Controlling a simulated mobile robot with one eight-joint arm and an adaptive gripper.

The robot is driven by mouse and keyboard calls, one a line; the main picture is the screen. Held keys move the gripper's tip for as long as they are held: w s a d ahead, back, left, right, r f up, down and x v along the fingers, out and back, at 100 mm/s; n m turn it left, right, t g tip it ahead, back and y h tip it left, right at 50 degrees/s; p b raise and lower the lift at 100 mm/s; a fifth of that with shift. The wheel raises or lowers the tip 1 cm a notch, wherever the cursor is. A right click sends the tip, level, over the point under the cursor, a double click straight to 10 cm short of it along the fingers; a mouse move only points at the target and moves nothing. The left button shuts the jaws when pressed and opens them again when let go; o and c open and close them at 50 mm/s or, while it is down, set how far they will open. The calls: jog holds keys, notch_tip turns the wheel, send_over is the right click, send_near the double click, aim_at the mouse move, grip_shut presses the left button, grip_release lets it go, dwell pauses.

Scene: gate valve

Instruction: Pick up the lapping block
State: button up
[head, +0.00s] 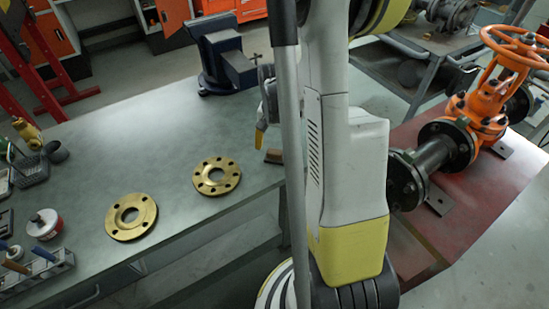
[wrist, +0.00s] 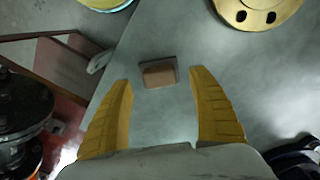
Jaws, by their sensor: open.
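The lapping block (wrist: 159,76) is a small brown block with a grey edge, lying on the grey bench top. In the wrist view it sits just beyond and between my two yellow fingertips. In the head view the block (head: 273,156) shows partly, close to the bench edge and beside my arm, which hides some of it. My gripper (wrist: 161,80) is open, with its fingers apart on either side and nothing between them that I can see held. In the head view only a yellow bit of my gripper (head: 261,138) shows left of my arm.
Two brass flanges, a near one (head: 131,216) and another (head: 216,176), lie left of the block. A blue-grey vise (head: 225,55) stands at the back. An orange gate valve (head: 487,100) is at right on a red stand. Bench between flanges and vise is clear.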

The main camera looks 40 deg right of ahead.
aim_at(275, 151)
notch_tip(275, 151, down, 4)
jog(key=shift+d+r+b, duration=0.1)
jog(key=shift+r+b, duration=0.1)
jog(key=shift+b, duration=0.45)
jog(key=shift+r, duration=0.15)
jog(key=c, duration=1.5)
jog(key=shift+r, duration=0.1)
notch_tip(275, 151, up, 5)
jog(key=p, duration=0.3)
jog(key=shift+s+f, duration=0.1)
jog(key=shift+f, duration=0.1)
jog(key=s+d+r+p, duration=0.1)
jog(key=s+d+r, duration=0.1)
jog(key=s+d+r+p, duration=0.1)
jog(key=s+d+r, duration=0.1)
jog(key=s+d, duration=0.1)
jog(key=s+d+r+p, duration=0.1)
jog(key=s+d+r, duration=0.1)
jog(key=s+d, duration=0.1)
jog(key=shift+d+r, duration=0.1)
jog(key=shift+d, duration=0.05)
